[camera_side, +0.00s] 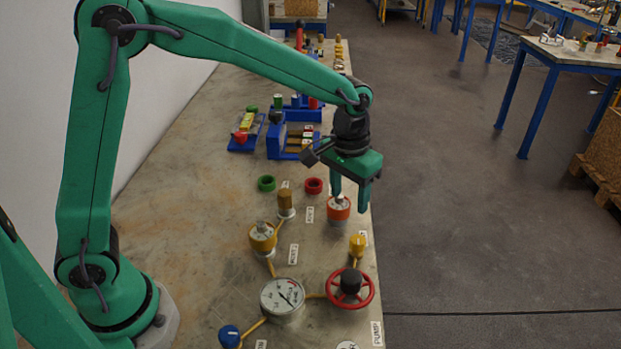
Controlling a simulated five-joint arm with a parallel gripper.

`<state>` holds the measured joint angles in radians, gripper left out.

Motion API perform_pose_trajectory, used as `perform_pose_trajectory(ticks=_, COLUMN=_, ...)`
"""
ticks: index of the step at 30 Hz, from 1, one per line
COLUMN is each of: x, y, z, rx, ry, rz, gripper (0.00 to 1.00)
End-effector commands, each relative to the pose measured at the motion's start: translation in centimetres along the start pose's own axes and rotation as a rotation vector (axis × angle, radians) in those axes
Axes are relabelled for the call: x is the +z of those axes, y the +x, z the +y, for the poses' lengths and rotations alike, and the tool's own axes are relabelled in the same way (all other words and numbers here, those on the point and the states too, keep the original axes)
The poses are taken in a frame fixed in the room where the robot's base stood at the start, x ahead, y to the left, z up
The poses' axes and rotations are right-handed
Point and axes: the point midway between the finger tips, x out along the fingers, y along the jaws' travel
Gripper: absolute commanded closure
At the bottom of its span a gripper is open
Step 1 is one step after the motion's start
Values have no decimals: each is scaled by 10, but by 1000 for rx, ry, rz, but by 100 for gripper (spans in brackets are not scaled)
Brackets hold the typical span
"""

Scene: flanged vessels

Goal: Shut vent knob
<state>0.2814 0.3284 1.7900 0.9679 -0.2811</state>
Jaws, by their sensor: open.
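My gripper (350,200) is open and points down at the orange knob (338,212) with a pale top, near the table's right edge. One finger hangs over or beside this knob, the other to its right; I cannot tell whether they touch it. A yellow knob (263,238) with a pale top stands to the left and nearer the camera. A red handwheel (350,289) with a dark hub, a blue knob (229,337) and a white dial gauge (283,296) stand nearer still. The small labels are mostly unreadable, so I cannot tell which knob is the vent.
Yellow pipes link the gauge with fittings around it. A brown cylinder (286,202), a green ring (266,183) and a red ring (314,186) stand beyond the yellow knob. Blue racks (283,140) stand farther back. The table (185,215) is bare at the left.

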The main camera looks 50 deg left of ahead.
Motion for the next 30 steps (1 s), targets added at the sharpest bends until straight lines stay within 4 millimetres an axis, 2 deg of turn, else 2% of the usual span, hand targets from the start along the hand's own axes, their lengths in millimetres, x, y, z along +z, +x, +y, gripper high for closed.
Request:
perform_pose_trajectory(ticks=1, x=-4, y=10, z=6, rx=-4, ry=2, rz=-16, gripper=46)
perform_pose_trajectory(ticks=6, x=-12, y=30, z=18, rx=-12, ry=1, rz=-44, gripper=46)
perform_pose_trajectory(ticks=20, x=-15, y=42, z=22, rx=-16, ry=0, rz=-54, gripper=46)
perform_pose_trajectory(ticks=30, x=-12, y=74, z=21, rx=-16, ry=0, rz=-56, gripper=46)
